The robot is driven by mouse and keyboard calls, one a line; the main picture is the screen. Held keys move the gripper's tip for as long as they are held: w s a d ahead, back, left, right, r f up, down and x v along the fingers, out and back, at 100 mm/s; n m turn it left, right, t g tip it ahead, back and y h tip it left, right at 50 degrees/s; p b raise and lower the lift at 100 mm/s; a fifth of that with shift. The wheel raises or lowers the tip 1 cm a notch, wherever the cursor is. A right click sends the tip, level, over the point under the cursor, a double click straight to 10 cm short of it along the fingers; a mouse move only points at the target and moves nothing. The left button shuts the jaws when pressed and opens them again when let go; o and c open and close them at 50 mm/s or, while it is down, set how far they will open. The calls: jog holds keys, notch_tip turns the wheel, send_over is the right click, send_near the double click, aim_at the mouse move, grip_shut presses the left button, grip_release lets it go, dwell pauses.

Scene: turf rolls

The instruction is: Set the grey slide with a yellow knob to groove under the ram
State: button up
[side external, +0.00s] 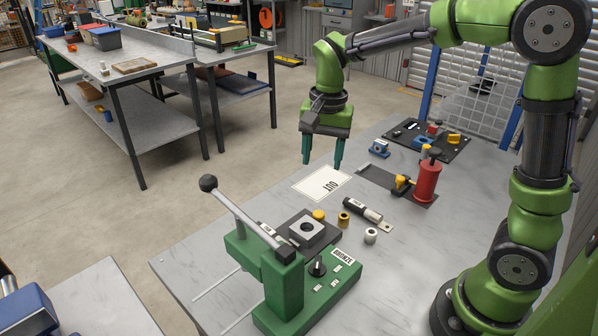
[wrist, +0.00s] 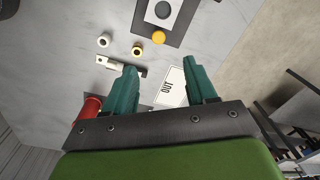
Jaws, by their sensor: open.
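A dark grey slide (side external: 287,221) with a yellow knob (side external: 318,214) is at the green press (side external: 285,285). It carries a pale square block (side external: 307,230) with a round dark hole. In the wrist view the slide (wrist: 182,22) and yellow knob (wrist: 158,37) are at the top. The press has a lever with a black ball (side external: 208,183); I cannot clearly make out the ram. My gripper (side external: 322,166) is open and empty, pointing down above the far side of the OUT card (side external: 315,184), apart from the knob. It also shows in the wrist view (wrist: 162,66).
A brass bushing (side external: 343,219), a pale ring (side external: 371,235) and a black-handled tool (side external: 362,209) lie beside the slide. A dark tray (side external: 425,140) with small parts is behind. The table's left part is clear.

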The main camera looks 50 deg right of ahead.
aim_at(318, 214)
jog(key=f+m, duration=0.1)
jog(key=f, duration=0.4)
jog(key=f+m, duration=0.1)
jog(key=f, duration=0.4)
jog(key=f+m, duration=0.1)
jog(key=f, duration=0.4)
jog(key=shift+w+d+f+g, duration=0.25)
jog(key=shift+w+f+g, duration=0.05)
jog(key=shift+w+f, duration=0.1)
grip_shut()
